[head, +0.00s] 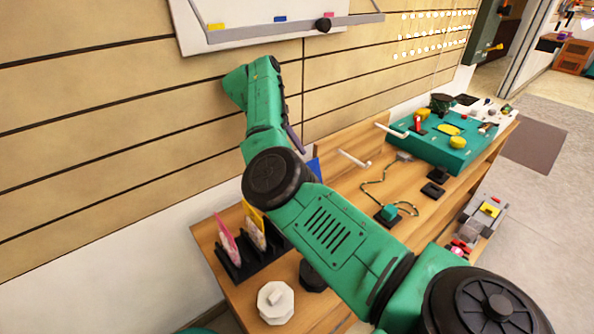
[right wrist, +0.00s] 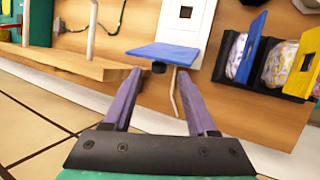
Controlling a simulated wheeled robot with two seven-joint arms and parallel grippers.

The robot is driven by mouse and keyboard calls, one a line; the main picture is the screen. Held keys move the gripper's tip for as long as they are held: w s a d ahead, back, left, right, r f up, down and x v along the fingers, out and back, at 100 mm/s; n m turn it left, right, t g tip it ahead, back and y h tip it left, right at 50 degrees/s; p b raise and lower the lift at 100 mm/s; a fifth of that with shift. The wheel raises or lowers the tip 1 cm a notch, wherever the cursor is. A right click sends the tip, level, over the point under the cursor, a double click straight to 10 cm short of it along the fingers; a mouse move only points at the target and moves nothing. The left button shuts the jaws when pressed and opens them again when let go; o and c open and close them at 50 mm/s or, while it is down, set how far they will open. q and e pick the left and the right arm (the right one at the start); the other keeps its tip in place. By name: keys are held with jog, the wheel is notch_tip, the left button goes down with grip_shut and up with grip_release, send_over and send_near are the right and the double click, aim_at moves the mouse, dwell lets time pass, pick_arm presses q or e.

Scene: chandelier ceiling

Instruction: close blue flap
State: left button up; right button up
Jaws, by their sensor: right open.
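In the right wrist view a flat blue panel (right wrist: 163,53) lies nearly level just beyond my right gripper (right wrist: 160,78), with a small black knob under its near edge. The gripper's two purple fingers are apart, with nothing held between them. A second blue flap (right wrist: 253,45) stands raised on a black rack at the right, beside a raised yellow flap (right wrist: 305,62). I cannot tell from the pictures which blue piece is the task's flap. In the head view a blue piece (head: 314,168) shows partly behind my right arm, and one purple finger (head: 294,138) is visible. My left gripper is not in view.
The black rack (head: 238,262) also bears a pink flap (head: 226,238). A white knob (head: 275,301) is at the table's front. White rods (head: 355,159) stick up farther right, before a green board (head: 440,145). The slatted wall (head: 120,130) stands close behind the table.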

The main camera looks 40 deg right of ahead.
jog(key=x, duration=0.3)
jog(key=shift+s+d+f, duration=0.15)
grip_shut()
dwell(1.3)
